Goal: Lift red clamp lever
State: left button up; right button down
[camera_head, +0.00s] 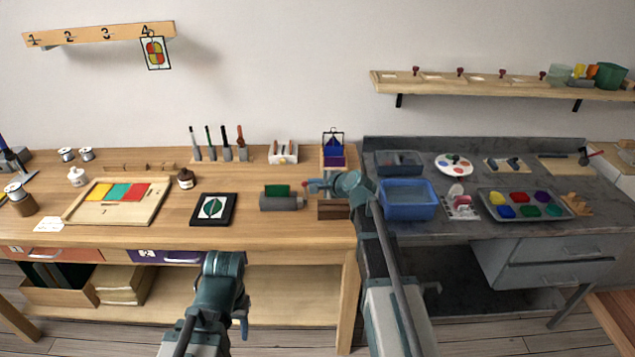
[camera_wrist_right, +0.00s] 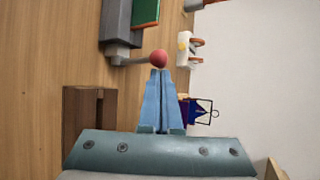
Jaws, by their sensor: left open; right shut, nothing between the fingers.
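The red clamp lever has a round red knob (camera_wrist_right: 158,58) on a thin grey rod that comes out of a grey clamp (camera_wrist_right: 117,33). In the head view the grey clamp (camera_head: 281,203) lies on the wooden bench with a green piece (camera_head: 277,190) in it. My right gripper (camera_wrist_right: 159,74) is shut and empty, with its blue fingertips right at the knob. I cannot tell whether they touch it. In the head view my right gripper (camera_head: 322,186) reaches in beside the clamp's right end. My left gripper (camera_head: 241,322) is open and low, in front of the bench.
A brown wooden block (camera_wrist_right: 90,120) stands close beside my right gripper. A blue caddy (camera_head: 333,150) and a white holder (camera_head: 284,152) stand behind it. A framed leaf picture (camera_head: 213,209) lies left of the clamp. A blue bin (camera_head: 408,199) sits on the dark bench to the right.

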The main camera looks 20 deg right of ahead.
jog(key=shift+s+a+r, duration=0.1)
jog(key=shift+s+a, duration=0.25)
jog(key=shift+s, duration=0.1)
jog(key=shift+w, duration=0.15)
